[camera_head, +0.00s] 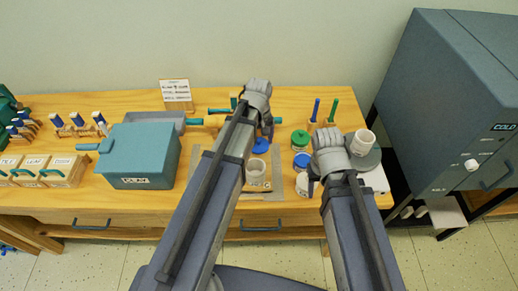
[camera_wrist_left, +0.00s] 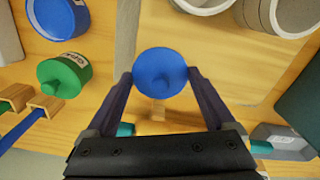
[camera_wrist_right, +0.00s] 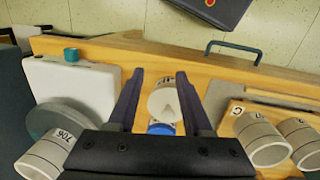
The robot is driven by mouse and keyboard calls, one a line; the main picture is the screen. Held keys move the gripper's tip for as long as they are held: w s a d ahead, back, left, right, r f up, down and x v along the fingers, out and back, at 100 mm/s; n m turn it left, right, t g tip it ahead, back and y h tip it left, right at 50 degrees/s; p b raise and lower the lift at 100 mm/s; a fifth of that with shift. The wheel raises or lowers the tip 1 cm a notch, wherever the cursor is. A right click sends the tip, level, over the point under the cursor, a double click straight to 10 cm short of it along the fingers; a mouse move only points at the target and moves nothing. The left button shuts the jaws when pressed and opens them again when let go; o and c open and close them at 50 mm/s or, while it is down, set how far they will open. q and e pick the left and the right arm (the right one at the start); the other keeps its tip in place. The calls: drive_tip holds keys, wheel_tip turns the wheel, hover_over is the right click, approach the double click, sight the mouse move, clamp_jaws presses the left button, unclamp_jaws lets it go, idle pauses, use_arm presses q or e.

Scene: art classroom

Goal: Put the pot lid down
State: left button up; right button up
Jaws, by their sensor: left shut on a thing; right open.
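The pot lid is a blue round lid with a small knob (camera_wrist_left: 160,75). My left gripper (camera_wrist_left: 160,80) is shut on it, one finger at each side. In the head view the lid (camera_head: 261,147) shows beyond my left forearm, over the back middle of the table; its exact height is hard to tell. My right gripper (camera_wrist_right: 160,76) is open. A white pot (camera_wrist_right: 164,103) shows between its fingers in the right wrist view, not gripped. In the head view the pot (camera_head: 302,184) is beside my right wrist, which hides the right fingertips.
A scale (camera_head: 377,179) holds another cup (camera_head: 363,142) at right. A teal box (camera_head: 144,154) is at left.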

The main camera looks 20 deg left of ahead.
sight(259, 142)
use_arm(q)
drive_tip(key=shift+f+b, duration=1.45)
drive_tip(key=shift+f, duration=0.25)
use_arm(e)
drive_tip(key=shift+f, duration=1.75)
use_arm(q)
drive_tip(key=shift+f, duration=0.15)
use_arm(e)
drive_tip(key=shift+f, duration=0.15)
use_arm(q)
drive_tip(key=o, duration=1)
wheel_tip(259, 142, up, 12)
drive_tip(key=p, duration=1.2)
drive_tip(key=shift+r, duration=0.25)
drive_tip(key=s+d+m, duration=0.3)
drive_tip(key=s, duration=0.1)
drive_tip(key=s+d+m, duration=0.4)
drive_tip(key=s, duration=0.1)
drive_tip(key=s+d+m+y, duration=0.1)
drive_tip(key=s+d+m, duration=0.2)
drive_tip(key=s, duration=0.2)
drive_tip(key=shift+d+m, duration=0.2)
drive_tip(key=shift+m, duration=0.1)
use_arm(e)
wheel_tip(259, 142, up, 12)
drive_tip(key=shift+r, duration=0.2)
